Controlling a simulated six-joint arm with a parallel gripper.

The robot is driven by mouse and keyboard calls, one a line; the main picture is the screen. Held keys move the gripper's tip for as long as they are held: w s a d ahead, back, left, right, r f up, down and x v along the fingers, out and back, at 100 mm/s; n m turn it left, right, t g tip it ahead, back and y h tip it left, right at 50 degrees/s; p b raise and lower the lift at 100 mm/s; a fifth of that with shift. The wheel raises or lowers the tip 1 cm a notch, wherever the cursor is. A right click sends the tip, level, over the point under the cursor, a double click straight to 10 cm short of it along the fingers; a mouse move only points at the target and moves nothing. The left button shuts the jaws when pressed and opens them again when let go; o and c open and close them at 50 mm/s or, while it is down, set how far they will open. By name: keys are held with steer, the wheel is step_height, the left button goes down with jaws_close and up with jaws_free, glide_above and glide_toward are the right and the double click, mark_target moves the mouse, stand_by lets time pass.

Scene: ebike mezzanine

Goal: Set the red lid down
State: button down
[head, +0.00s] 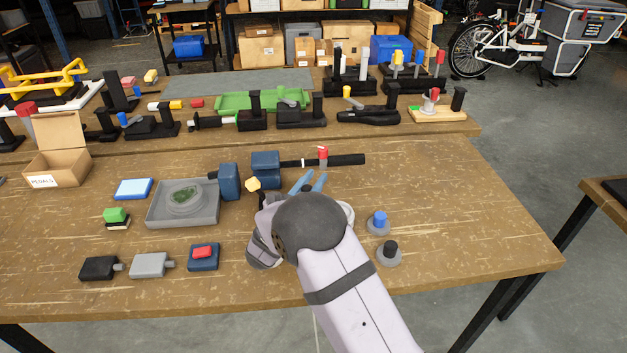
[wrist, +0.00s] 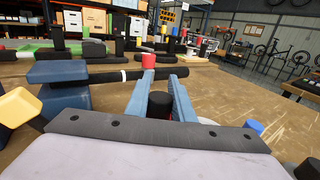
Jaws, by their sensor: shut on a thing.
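My gripper (wrist: 160,80) is shut on a short round piece (wrist: 158,103) between its blue fingers in the wrist view. Its top looks black and its lower edge looks dark reddish; I take it for the red lid. In the head view my gripper (head: 314,177) points away over the table, and my wrist hides the held piece. A separate small red cap (head: 322,151) stands by a black rod just beyond the fingertips; it also shows in the wrist view (wrist: 148,60).
Right of my arm stand a blue-knobbed lid (head: 378,219) and a black-knobbed lid (head: 389,248) with grey bases. A grey tray (head: 210,215) and blue blocks (head: 265,163) lie to the left. The black rod (head: 345,160) lies ahead.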

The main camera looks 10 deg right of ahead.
steer(key=shift+f+b, duration=0.4)
steer(key=shift+b, duration=0.1)
steer(key=shift+f, duration=0.2)
steer(key=c, duration=1.5)
jaws_free()
steer(key=shift+c, duration=0.2)
steer(key=shift+r, duration=0.1)
steer(key=shift+r+p, duration=0.75)
steer(key=b+v, duration=0.1)
steer(key=v, duration=0.5)
steer(key=b+v, duration=0.2)
steer(key=v, duration=0.4)
steer(key=shift+f, duration=0.25)
